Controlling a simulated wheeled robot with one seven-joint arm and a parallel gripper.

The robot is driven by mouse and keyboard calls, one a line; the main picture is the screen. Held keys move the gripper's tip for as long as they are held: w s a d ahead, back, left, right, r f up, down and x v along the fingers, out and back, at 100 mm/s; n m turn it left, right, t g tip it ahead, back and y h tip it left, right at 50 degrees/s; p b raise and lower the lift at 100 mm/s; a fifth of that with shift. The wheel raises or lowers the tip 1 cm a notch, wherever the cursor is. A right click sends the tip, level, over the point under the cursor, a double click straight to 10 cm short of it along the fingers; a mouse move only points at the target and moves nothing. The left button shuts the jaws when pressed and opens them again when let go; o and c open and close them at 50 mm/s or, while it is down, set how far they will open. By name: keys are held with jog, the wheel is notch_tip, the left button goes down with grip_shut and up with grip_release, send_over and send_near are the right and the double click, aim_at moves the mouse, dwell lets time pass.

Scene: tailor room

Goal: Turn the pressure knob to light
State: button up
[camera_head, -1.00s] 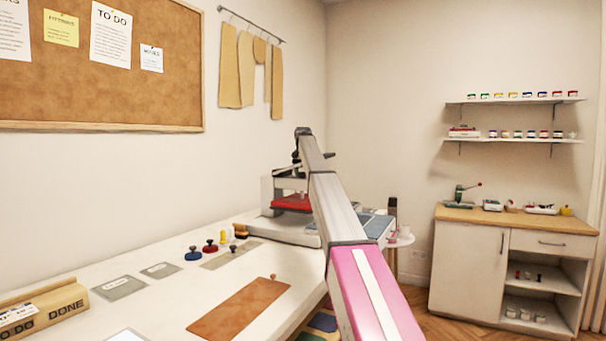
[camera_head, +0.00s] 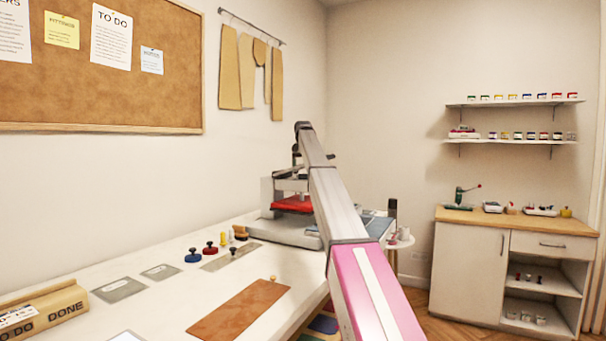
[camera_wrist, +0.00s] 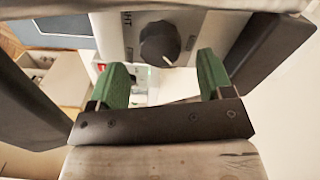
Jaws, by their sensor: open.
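The pressure knob (camera_wrist: 160,43) is a dark round knob on the pale front panel of a machine, at the top middle of the wrist view. Letters ending in "HT" are printed to its left; the rest of the label is cut off. My gripper (camera_wrist: 166,72) is open, its two green fingers apart below and to either side of the knob in the picture. Nothing is between the fingers. In the head view the press machine (camera_head: 290,232) with a red pad (camera_head: 292,204) stands at the far end of the table, partly hidden by my arm.
The white table (camera_head: 165,290) holds a brown board (camera_head: 238,308), grey plates and small knobbed weights (camera_head: 193,256) near the machine. A cabinet (camera_head: 465,265) stands at the right.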

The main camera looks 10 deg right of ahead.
notch_tip(320, 180, up, 7)
jog(key=shift+r, duration=0.1)
dwell(0.3)
